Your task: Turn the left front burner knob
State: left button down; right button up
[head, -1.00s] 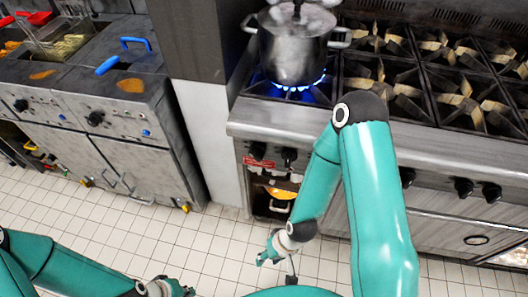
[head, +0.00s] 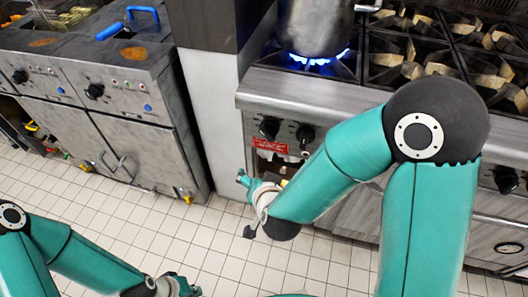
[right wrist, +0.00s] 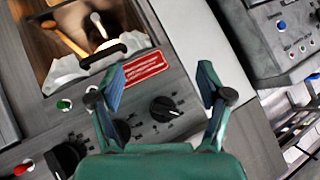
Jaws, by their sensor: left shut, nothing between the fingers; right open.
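The stove front has two black knobs at its left end in the head view, the leftmost knob (head: 269,127) and a second knob (head: 305,135) to its right. A red label sits just below them. In the right wrist view, the leftmost knob (right wrist: 163,109) lies between and beyond my open fingers; the second knob (right wrist: 121,130) shows beside it, partly behind a finger. My right gripper (head: 244,180) is open and empty, below and left of the knobs, apart from them. It also shows in the right wrist view (right wrist: 162,78). My left gripper (head: 184,289) is shut and empty, low in the picture.
A steel pot (head: 315,27) stands over a lit blue flame on the left front burner. Other burner grates (head: 405,55) to its right are bare. A fryer unit (head: 110,80) stands left, past a pale wall end (head: 212,110). The tiled floor between is clear.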

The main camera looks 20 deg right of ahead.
jog(key=s+d+r+m+t+h+b, duration=0.2)
jog(key=s+r+m+t+h+b, duration=0.2)
jog(key=r+m+b, duration=0.3)
pick_arm(q)
notch_tip(320, 180, down, 9)
pick_arm(e)
jog(key=n+p, duration=0.1)
jog(key=p, duration=0.8)
send_near(267, 136)
pick_arm(q)
notch_tip(267, 136, up, 7)
jog(key=shift+r+b, duration=0.2)
jog(key=shift+b, duration=0.25)
pick_arm(e)
jog(key=x, duration=1.1)
jog(key=shift+w+d+f, duration=0.1)
jog(key=shift+w+d, duration=0.05)
jog(key=shift+w, duration=0.1)
jog(key=shift+c, duration=0.2)
